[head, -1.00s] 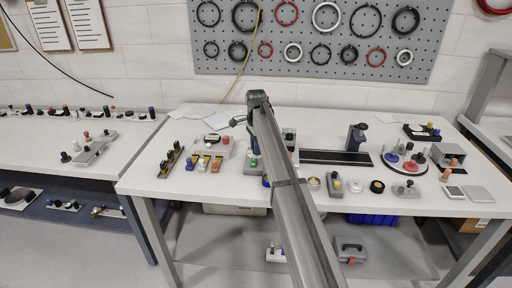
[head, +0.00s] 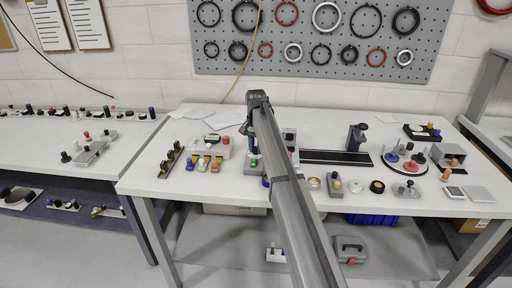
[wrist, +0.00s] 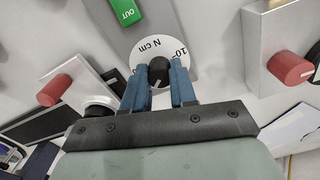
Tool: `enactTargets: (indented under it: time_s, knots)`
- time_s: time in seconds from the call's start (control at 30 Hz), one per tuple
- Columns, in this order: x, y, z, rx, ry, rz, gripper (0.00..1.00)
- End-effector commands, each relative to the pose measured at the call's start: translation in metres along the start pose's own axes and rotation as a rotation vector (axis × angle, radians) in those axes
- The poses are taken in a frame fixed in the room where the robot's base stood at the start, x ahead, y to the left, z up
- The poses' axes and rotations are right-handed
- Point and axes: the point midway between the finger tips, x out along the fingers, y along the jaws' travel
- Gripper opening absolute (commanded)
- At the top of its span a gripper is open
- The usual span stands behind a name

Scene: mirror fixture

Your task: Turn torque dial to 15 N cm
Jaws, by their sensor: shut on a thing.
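The torque dial shows in the wrist view as a white round scale plate (wrist: 146,49) printed "N cm" with a "10" at its right. Its black knob (wrist: 159,67) stands at the middle. A pale mark shows on the knob, on the side toward my gripper. The two blue fingers of my gripper (wrist: 160,77) are shut on the knob, one at each side. They hide the lower part of the scale, and I see no "15". In the head view my gripper (head: 250,150) is over the middle of the table, and my arm hides much of that spot.
In the wrist view a red knob (wrist: 55,89) on a grey block is at left, and another red knob (wrist: 289,68) is at right. Several small fixtures crowd the table (head: 150,182) around my arm.

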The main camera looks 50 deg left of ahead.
Motion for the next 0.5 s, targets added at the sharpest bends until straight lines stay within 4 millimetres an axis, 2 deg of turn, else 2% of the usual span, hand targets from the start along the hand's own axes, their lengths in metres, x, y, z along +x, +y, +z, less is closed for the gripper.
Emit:
enactTargets:
  time_s: [0.5]
  knots:
    - [-0.0004,-0.0009,0.0000,-0.491,0.000,0.000,0.00]
